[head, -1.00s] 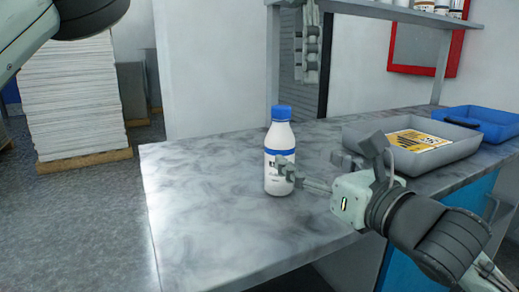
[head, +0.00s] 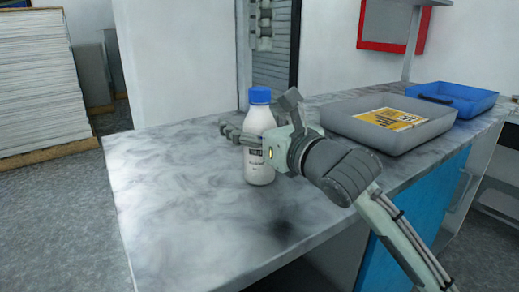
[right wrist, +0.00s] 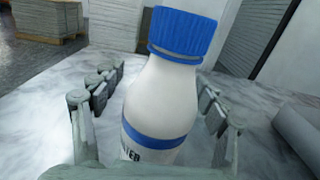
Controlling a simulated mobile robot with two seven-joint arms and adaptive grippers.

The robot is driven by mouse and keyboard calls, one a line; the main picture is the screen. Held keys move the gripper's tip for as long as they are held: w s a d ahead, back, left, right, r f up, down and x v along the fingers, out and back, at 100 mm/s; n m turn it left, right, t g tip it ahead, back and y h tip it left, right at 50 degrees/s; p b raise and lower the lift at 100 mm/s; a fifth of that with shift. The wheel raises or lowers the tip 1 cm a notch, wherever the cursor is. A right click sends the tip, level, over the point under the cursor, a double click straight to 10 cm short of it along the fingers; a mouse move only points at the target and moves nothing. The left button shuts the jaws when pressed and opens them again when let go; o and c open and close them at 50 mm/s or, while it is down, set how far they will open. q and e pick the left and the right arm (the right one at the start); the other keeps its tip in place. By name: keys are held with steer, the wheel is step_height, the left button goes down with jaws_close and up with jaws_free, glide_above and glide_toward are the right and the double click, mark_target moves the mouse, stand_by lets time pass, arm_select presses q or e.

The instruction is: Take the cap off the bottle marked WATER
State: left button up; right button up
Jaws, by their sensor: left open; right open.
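The white bottle (head: 259,172) stands upright on the marbled counter (head: 180,190), with its blue cap (head: 260,95) on. In the right wrist view, the bottle (right wrist: 165,100) fills the middle, its blue cap (right wrist: 185,33) is at the top and the end of the word WATER shows low on the label. My right gripper (right wrist: 158,92) is open, with one finger on each side of the bottle's body, below the cap. Gaps show between fingers and bottle. My left gripper (head: 260,40) is open and hangs above and beyond the bottle, fingers downward, cut by the top edge.
A grey tray (head: 345,127) with a yellow sign (head: 390,118) lies on the counter to the right. A blue tray (head: 470,98) is behind it. The counter left of the bottle is clear. A paper stack (head: 35,85) stands on a pallet at the far left.

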steer(key=shift+w+a, duration=0.1)
steer(key=shift+w, duration=0.1)
steer(key=shift+c, duration=0.4)
jaws_close()
